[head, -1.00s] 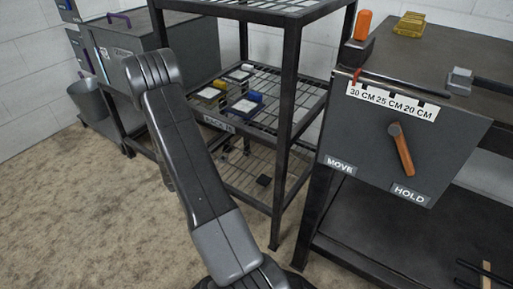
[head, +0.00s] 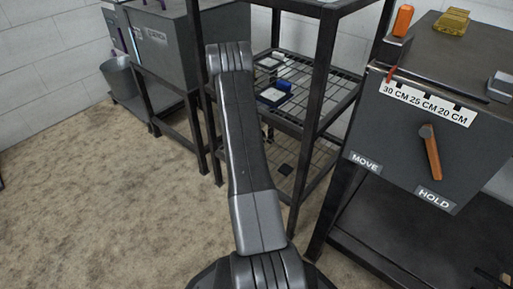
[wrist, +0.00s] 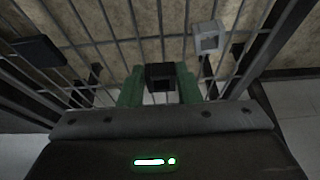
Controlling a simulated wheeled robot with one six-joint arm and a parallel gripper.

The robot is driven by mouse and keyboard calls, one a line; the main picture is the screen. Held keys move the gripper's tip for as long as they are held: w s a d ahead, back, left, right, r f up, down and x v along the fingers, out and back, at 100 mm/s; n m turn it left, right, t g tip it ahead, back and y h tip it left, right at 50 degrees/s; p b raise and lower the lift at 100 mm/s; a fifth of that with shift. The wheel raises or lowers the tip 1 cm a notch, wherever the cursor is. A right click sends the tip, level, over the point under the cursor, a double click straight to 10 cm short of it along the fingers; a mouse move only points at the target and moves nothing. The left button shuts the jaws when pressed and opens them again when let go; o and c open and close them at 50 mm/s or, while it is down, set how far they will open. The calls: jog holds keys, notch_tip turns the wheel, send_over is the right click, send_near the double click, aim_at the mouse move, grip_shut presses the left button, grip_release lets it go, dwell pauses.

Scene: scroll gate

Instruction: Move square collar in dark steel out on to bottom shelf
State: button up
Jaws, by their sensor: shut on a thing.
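My gripper (wrist: 160,88) shows in the wrist view with two green fingers, shut on the dark square collar (wrist: 160,70). The collar sits between the fingertips with its square opening facing the camera. Wire shelf bars (wrist: 110,22) lie behind it; I cannot tell whether the collar touches them. A light grey square collar (wrist: 207,38) is just right of the fingers, apart from the held one. In the head view the bottom shelf (head: 318,160) is a wire grid low in the black rack, with a small dark thing (head: 286,169) on it. My arm hides the gripper there.
A wire shelf (head: 330,95) above holds a blue item (head: 274,96) and pale labels. A rack post (head: 315,120) stands in front. A dark block (wrist: 40,50) lies left in the wrist view. The lever panel (head: 415,145) is at right; carpet at left is open.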

jog(key=shift+w+d+f+b, duration=0.1)
jog(key=shift+f+b, duration=0.75)
jog(key=shift+f, duration=0.9)
jog(key=shift+f, duration=0.1)
jog(key=o, duration=1)
jog(key=p+v, duration=0.1)
jog(key=v, duration=0.2)
jog(key=shift+w, duration=0.15)
jog(key=s+a, duration=0.2)
jog(key=s, duration=0.1)
jog(key=s+a, duration=0.2)
jog(key=s, duration=0.1)
jog(key=s+a, duration=0.3)
jog(key=s, duration=0.1)
jog(key=shift+b, duration=0.35)
